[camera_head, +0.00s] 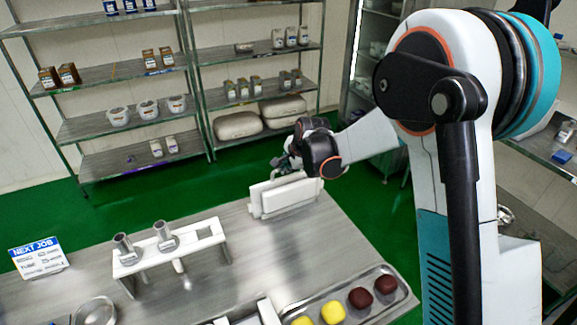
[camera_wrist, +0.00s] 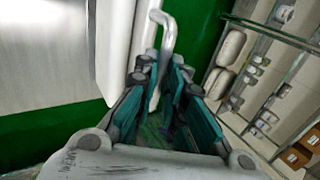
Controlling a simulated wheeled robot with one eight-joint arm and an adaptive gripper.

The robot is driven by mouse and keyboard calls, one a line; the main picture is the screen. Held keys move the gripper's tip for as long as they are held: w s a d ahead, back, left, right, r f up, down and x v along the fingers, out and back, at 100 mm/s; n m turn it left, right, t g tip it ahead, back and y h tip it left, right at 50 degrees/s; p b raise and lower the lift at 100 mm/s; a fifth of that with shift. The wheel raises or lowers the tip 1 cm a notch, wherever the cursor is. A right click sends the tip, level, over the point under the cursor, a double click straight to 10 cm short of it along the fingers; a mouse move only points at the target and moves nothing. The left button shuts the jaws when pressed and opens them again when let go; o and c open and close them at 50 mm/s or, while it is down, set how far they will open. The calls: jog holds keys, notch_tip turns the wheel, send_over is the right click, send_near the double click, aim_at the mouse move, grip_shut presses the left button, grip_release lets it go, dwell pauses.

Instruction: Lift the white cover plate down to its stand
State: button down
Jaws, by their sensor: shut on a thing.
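The white cover plate (camera_head: 287,196) is upright at the back edge of the steel table, a little right of the middle in the head view. In the wrist view the plate (camera_wrist: 116,45) is seen along its edge, with a bent grey metal handle (camera_wrist: 167,35) on its side. My gripper (camera_wrist: 160,78) is shut on this handle. In the head view my gripper (camera_head: 287,162) is behind the plate and partly hidden. White parts overlap around the plate, so I cannot tell the stand from it or whether the plate touches it.
A white rack (camera_head: 205,232) with two metal tubes stands left on the table. A "NEXT JOB" sign (camera_head: 39,258) stands far left. Shelves (camera_head: 115,76) line the back wall beyond green floor.

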jog(key=shift+r, duration=0.1)
jog(key=c, duration=1.6)
grip_release()
jog(key=shift+o, duration=1)
jog(key=p+v, duration=0.3)
jog(key=v, duration=0.4)
jog(key=shift+r, duration=0.2)
jog(key=shift+s, duration=0.1)
